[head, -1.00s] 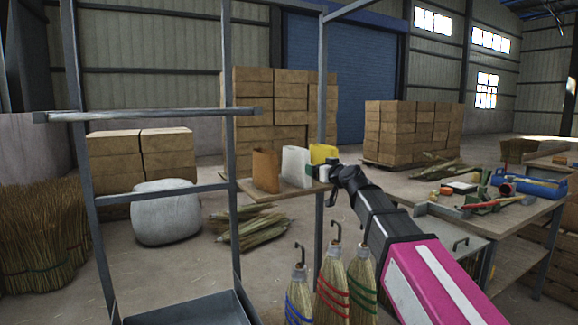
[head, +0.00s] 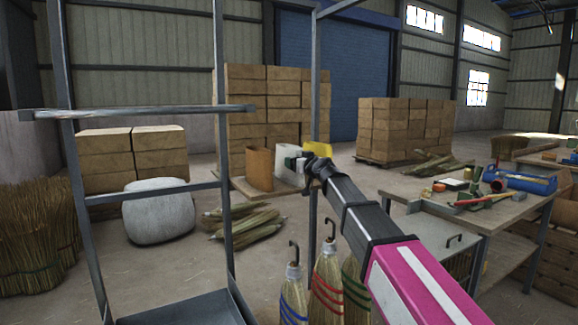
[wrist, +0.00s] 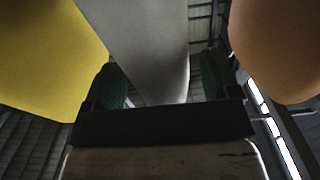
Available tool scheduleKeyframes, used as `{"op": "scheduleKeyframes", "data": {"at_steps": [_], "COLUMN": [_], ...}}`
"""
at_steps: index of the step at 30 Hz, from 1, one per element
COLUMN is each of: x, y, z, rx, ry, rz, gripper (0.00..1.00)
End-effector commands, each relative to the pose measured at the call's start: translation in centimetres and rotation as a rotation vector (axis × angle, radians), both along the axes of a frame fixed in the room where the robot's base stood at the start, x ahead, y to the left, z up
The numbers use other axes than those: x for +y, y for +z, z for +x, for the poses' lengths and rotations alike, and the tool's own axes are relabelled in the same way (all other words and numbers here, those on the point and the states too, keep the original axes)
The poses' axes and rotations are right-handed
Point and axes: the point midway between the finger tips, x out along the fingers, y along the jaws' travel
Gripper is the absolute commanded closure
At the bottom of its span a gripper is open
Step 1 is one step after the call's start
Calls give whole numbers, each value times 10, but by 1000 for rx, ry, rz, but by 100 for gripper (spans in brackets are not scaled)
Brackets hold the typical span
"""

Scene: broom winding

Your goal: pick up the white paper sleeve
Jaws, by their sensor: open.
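The white paper sleeve (head: 280,168) stands upright on a small wooden shelf (head: 250,193), between a brown sleeve (head: 259,168) and a yellow sleeve (head: 318,152). My gripper (head: 295,163) is in front of it and hides part of it in the head view. In the wrist view the white sleeve (wrist: 150,45) fills the middle. The green fingers of my open gripper (wrist: 160,82) are on either side of it, with a gap visible on the right. The yellow sleeve (wrist: 45,60) is to the left there and the brown sleeve (wrist: 280,50) to the right.
A metal frame post (head: 314,120) stands close to the shelf and my arm. Several brooms (head: 327,285) hang below my arm. A workbench (head: 470,210) with tools is at the right. A white bale (head: 158,212) sits on the floor at the left.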

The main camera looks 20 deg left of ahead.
Motion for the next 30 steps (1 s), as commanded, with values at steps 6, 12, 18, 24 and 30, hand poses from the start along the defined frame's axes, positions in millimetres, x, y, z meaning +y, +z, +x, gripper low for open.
{"op": "scheduleKeyframes", "data": {"at_steps": [6, 12, 18, 24, 30], "x": [10, 9, 9, 9, 10], "y": [0, 0, 0, 2, 22], "z": [8, 7, 7, 7, 8], "rx": [0, 0, 0, 0, -1], "ry": [0, 0, 0, 0, 0], "rz": [0, 0, 0, 0, 0], "gripper": [18, 47, 71, 71, 71]}}
